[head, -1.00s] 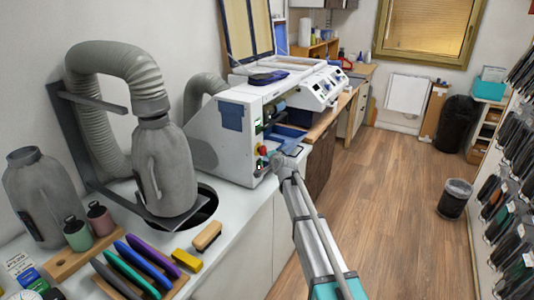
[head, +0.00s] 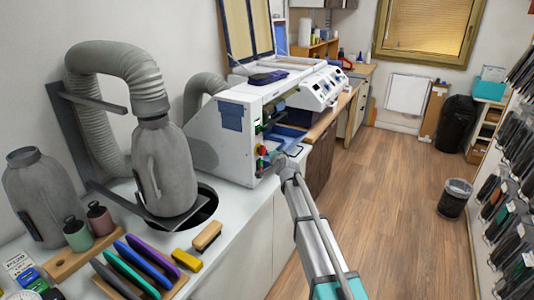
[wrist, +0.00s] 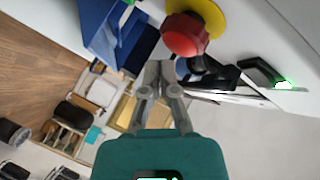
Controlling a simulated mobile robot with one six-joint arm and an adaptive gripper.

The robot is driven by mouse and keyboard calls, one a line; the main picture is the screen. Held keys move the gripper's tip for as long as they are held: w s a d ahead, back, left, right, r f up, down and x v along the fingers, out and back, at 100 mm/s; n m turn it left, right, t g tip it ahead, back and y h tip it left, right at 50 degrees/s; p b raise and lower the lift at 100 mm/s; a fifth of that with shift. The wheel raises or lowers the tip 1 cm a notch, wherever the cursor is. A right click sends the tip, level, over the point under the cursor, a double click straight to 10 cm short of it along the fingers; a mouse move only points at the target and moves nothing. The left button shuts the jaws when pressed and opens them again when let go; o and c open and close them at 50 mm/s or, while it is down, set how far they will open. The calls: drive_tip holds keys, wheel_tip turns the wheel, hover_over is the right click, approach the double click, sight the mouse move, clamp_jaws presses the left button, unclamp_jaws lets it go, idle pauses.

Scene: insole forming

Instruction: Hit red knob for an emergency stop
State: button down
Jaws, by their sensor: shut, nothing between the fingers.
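The red knob (wrist: 184,36) sits on a round yellow backing (wrist: 206,14) on the machine's white side panel, at the top of the wrist view. In the head view the small red knob (head: 262,150) shows on the near end of the white machine (head: 232,150). My gripper (wrist: 160,68) is shut and empty, its fingertips just below and left of the knob in the wrist view. A small gap in the picture separates them. In the head view my gripper is at the machine's front by the knob, its fingertips hard to make out.
A blue part (wrist: 102,30) of the machine lies left of the knob in the wrist view. A black bracket-like part (wrist: 262,72) is to its right. A hose and grey container (head: 165,170) stand left of the machine. The wooden floor (head: 390,200) is open.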

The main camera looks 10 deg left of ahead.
drive_tip(key=shift+s+d, duration=0.15)
drive_tip(key=shift+d, duration=0.3)
drive_tip(key=shift+s+d, duration=0.25)
drive_tip(key=shift+d, duration=0.5)
drive_tip(key=shift+s+d, duration=0.3)
drive_tip(key=shift+d, duration=0.4)
drive_tip(key=shift+s+d, duration=0.25)
drive_tip(key=shift+d, duration=0.5)
drive_tip(key=s+d+f+n+g+h, duration=0.2)
drive_tip(key=s+d+f+g, duration=0.2)
drive_tip(key=s+d, duration=0.4)
drive_tip(key=s+d+f+n+g+h, duration=0.2)
drive_tip(key=s+d+f+g, duration=0.3)
drive_tip(key=s, duration=1.4)
drive_tip(key=s+d+f+n+g+h, duration=0.2)
drive_tip(key=s+d+f+g, duration=0.2)
drive_tip(key=s+d, duration=0.9)
drive_tip(key=shift+s+f+g+h+p, duration=0.2)
drive_tip(key=shift+f+g+h+p, duration=0.1)
drive_tip(key=shift+g+h+p, duration=0.1)
drive_tip(key=shift+s, duration=0.1)
